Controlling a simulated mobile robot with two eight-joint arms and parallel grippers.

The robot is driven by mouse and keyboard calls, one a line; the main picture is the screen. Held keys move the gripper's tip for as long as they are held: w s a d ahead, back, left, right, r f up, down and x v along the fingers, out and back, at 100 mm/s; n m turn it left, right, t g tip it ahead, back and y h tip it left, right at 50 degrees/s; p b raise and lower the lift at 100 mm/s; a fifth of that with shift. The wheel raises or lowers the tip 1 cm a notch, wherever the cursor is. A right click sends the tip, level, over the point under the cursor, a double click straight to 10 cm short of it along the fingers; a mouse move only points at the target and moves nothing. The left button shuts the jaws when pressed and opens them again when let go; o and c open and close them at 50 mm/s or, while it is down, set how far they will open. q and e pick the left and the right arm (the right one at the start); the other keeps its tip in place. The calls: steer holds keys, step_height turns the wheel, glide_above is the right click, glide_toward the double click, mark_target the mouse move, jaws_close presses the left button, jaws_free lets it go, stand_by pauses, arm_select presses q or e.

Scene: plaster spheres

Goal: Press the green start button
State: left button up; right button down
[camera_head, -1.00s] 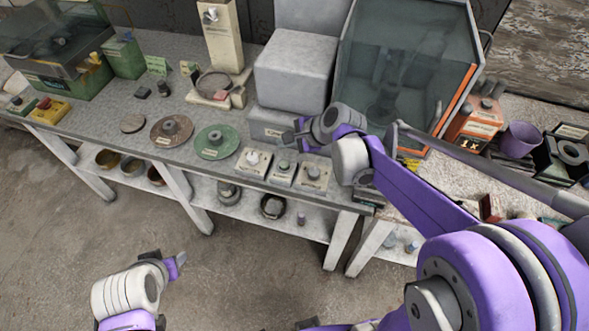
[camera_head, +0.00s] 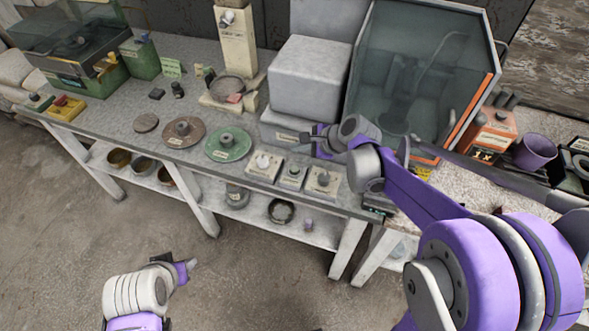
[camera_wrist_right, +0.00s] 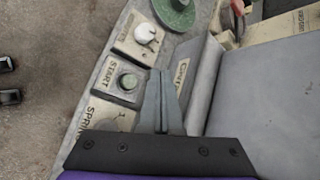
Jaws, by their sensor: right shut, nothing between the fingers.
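My right gripper (camera_head: 308,138) is above the bench, just behind the boxes. In the wrist view its fingers (camera_wrist_right: 160,76) are shut and empty, to the right of the button and apart from it in the picture. My left gripper (camera_head: 190,266) is low over the floor, in front of the bench; whether its fingers are parted is unclear.
A box with a white knob (camera_head: 263,163) and a box marked SPRIN (camera_head: 323,180) flank the start box. A green disc (camera_head: 228,144) lies to the left. A grey block machine (camera_head: 308,80) and a glass-fronted cabinet (camera_head: 415,80) stand behind. The floor in front is clear.

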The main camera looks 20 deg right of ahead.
steer(key=b, duration=0.3)
glide_above(298, 170)
step_height(298, 170, down, 5)
steer(key=shift+f, duration=0.6)
arm_select(q)
steer(key=f, duration=0.1)
steer(key=s+f, duration=0.1)
steer(key=f, duration=0.1)
steer(key=s+f, duration=0.1)
steer(key=f, duration=0.1)
arm_select(e)
steer(key=shift+w, duration=0.1)
stand_by(0.7)
arm_select(q)
steer(key=shift+s+f+b, duration=0.15)
steer(key=shift+f+b, duration=0.2)
steer(key=shift+f, duration=0.05)
arm_select(e)
steer(key=shift+f, duration=0.4)
